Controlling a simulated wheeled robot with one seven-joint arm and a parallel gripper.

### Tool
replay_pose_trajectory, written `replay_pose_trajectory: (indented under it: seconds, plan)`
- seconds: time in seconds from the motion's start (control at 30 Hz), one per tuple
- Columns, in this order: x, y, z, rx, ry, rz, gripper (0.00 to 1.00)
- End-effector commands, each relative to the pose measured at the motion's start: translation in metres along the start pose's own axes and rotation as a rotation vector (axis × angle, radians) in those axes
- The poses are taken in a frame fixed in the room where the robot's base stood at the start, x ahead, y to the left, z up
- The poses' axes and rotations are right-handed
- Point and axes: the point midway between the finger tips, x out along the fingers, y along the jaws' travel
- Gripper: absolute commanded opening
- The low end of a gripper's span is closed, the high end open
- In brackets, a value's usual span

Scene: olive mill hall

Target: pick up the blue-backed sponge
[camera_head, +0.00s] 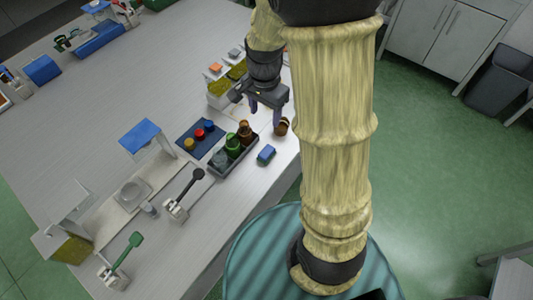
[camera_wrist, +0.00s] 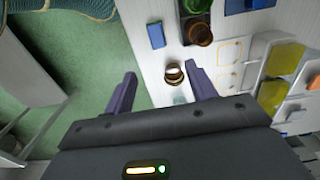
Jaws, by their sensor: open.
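The blue-backed sponge (camera_head: 266,154) lies on the light table near its edge, beside a dark tray. In the wrist view it is a small blue block (camera_wrist: 156,35), beyond my fingertips and slightly left of the middle between them. My gripper (camera_head: 265,113) is open and empty above the table, farther up the picture than the sponge in the head view. Both fingers (camera_wrist: 160,75) show apart in the wrist view. A brown cup (camera_wrist: 174,73) appears between the fingers and does not look held. The sponge is in full view.
The brown cup (camera_head: 282,127) stands near the table edge. The dark tray (camera_head: 238,161) with green, brown and grey jars is left of the sponge. A blue mat (camera_head: 190,151) with coloured pieces lies beyond it. Green floor (camera_wrist: 90,70) is left of the table edge.

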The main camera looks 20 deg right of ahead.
Motion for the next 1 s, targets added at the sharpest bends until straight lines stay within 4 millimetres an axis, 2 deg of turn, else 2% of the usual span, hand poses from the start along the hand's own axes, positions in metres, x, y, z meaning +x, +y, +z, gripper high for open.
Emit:
replay_pose_trajectory:
  seconds: [0.63, 0.77, 1.0]
  plan:
    - [0.107, 0.002, 0.001, -0.001, -0.002, 0.003, 0.56]
    - [0.118, 0.001, 0.000, -0.001, -0.001, 0.001, 0.56]
    - [0.119, 0.001, 0.001, -0.001, 0.000, 0.000, 0.56]
